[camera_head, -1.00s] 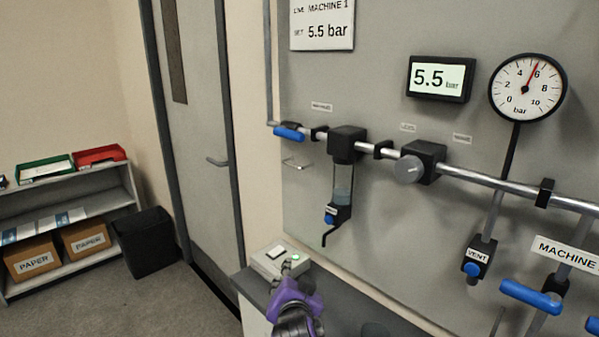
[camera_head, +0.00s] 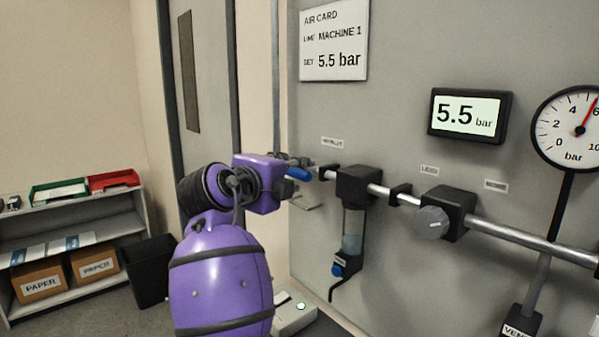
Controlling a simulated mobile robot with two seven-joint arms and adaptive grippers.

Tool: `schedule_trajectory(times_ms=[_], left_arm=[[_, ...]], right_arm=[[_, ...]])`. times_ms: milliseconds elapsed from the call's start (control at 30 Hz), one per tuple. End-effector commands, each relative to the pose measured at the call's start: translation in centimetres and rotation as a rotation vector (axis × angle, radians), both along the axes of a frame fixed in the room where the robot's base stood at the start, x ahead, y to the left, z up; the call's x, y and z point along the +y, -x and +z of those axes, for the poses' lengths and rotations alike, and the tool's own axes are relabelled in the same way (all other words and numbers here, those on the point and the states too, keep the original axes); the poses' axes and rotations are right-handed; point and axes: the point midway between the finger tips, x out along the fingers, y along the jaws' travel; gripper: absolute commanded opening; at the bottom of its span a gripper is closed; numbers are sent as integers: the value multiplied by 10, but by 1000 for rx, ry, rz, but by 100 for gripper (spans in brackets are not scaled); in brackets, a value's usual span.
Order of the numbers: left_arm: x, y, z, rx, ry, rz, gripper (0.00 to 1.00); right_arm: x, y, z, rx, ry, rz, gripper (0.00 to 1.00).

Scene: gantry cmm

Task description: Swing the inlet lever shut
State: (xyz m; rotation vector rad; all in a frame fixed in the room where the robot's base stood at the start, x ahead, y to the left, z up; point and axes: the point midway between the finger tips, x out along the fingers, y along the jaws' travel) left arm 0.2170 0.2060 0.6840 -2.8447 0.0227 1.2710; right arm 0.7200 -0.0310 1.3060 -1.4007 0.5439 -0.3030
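The inlet lever (camera_head: 298,173) is a short blue handle at the left end of the silver pipe, just below a small label on the grey panel.
A filter bowl (camera_head: 352,230) and a grey regulator knob (camera_head: 431,222) sit along the pipe to the right. The display (camera_head: 469,116) reads 5.5 bar. A box with a lit green button (camera_head: 300,306) stands below. A door (camera_head: 197,120) is behind my arm.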

Motion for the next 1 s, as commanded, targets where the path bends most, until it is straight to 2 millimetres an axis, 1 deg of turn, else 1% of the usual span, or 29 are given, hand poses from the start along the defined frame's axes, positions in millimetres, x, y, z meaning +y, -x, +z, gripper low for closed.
schedule_trajectory(times_ms=[33,200,333,567,833,867,1000], left_arm=[[-2,-3,4,-5,2,-2,40],[-7,-4,6,-6,10,-7,40],[-7,-2,5,-2,11,-7,40],[-5,2,1,8,9,-5,40],[-3,3,2,7,6,-2,40],[-3,2,2,6,7,-2,40],[-3,1,4,1,6,-2,40]], right_arm=[[-4,-6,3,-2,0,0,38],[-14,-23,-2,-2,2,0,38],[-16,-28,-5,-2,1,2,38],[-17,-28,-6,-1,1,2,38],[-17,-28,-7,1,0,2,3],[-17,-28,-7,2,0,2,0],[-17,-28,-9,5,-2,2,0]])
